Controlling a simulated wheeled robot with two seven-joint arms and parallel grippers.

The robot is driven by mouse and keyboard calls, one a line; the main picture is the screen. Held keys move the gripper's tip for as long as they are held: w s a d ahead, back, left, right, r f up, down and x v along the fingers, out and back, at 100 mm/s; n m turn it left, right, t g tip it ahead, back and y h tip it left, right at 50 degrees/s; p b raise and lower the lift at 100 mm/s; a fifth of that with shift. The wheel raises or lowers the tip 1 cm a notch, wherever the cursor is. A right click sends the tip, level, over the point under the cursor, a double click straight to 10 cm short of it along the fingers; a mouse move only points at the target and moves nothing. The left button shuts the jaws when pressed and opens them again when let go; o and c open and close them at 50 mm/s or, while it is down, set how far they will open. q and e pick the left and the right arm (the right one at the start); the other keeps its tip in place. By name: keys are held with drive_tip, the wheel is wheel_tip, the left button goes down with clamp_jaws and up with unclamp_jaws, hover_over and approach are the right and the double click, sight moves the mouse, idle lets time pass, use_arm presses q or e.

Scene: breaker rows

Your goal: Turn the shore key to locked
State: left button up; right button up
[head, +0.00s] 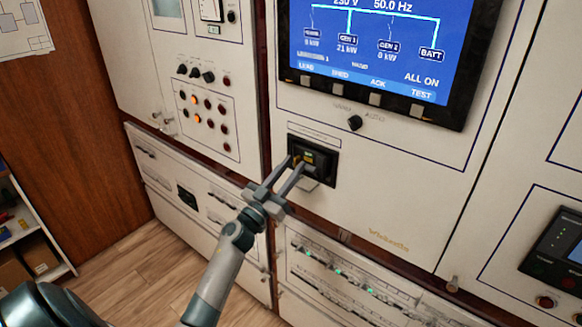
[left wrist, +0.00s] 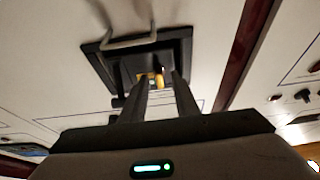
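A black square breaker unit (head: 328,165) with a small green and yellow part is set in the white panel below the big screen. My left gripper (head: 297,164) reaches up to its front with two grey fingers apart. In the left wrist view the black unit (left wrist: 98,58) shows a yellow lever (left wrist: 159,78) between and beyond the finger tips (left wrist: 160,84). I see no grip on it; whether a finger touches it I cannot tell. No label marks the shore key clearly, so I cannot tell which part it is. My right gripper is not in view.
A wire-like bail (left wrist: 128,42) stands out from the unit. Lamps and knobs (head: 204,112) fill the left panel. A lower breaker row (head: 350,280) has green lights. Wooden floor (head: 135,265) is clear at left.

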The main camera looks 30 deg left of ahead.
use_arm(q)
clamp_jaws()
